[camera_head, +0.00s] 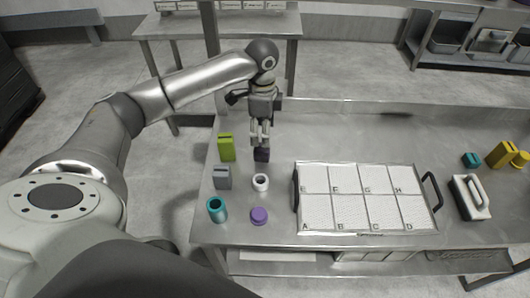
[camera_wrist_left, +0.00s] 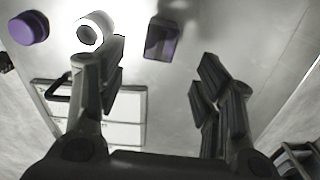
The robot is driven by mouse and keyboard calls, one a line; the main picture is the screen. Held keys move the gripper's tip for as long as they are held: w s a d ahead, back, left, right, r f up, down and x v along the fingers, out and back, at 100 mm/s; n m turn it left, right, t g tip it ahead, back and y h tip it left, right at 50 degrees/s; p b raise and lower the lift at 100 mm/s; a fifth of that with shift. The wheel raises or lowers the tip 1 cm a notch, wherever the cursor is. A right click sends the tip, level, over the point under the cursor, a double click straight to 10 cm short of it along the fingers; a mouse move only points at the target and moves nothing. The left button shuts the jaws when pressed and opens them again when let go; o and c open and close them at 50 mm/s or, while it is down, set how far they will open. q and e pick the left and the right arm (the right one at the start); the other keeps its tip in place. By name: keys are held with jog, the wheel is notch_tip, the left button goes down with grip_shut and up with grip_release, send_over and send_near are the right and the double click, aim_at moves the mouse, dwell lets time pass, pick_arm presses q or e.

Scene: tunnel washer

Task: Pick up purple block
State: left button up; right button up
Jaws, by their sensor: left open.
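The purple block (camera_head: 262,154) is a small dark purple cube on the steel table, right below my left gripper (camera_head: 260,143) in the head view. In the left wrist view the purple block (camera_wrist_left: 161,39) lies beyond the fingertips, between their lines and nearer the left finger. My left gripper (camera_wrist_left: 160,80) is open and empty, pointing down. The gap between its fingertips and the block is hard to judge. My right gripper is not in view.
A green block (camera_head: 226,147), grey block (camera_head: 222,177), white ring (camera_head: 261,182), teal cylinder (camera_head: 217,210) and purple cylinder (camera_head: 259,215) stand nearby. A lettered white tray (camera_head: 298,212) lies to the right. Yellow and teal pieces and a white-handled tool (camera_head: 470,197) sit farther right.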

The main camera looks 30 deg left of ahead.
aim_at(262, 149)
pick_arm(q)
jog(key=f, duration=0.3)
jog(key=shift+s+f, duration=0.15)
jog(key=shift+s, duration=0.2)
jog(key=shift+w+a+f+p, duration=0.1)
jog(key=shift+f+p, duration=0.1)
jog(key=shift+f, duration=0.75)
jog(key=shift+w+d+f+p, duration=0.1)
jog(key=shift+f+p, duration=0.1)
jog(key=shift+f, duration=0.8)
jog(key=shift+w+a+f+p, duration=0.1)
jog(key=shift+f+p, duration=0.1)
jog(key=shift+f, duration=0.75)
jog(key=shift+c, duration=0.2)
jog(key=c, duration=1.2)
jog(key=shift+r, duration=0.1)
jog(key=shift+c, duration=0.2)
jog(key=shift+r, duration=0.1)
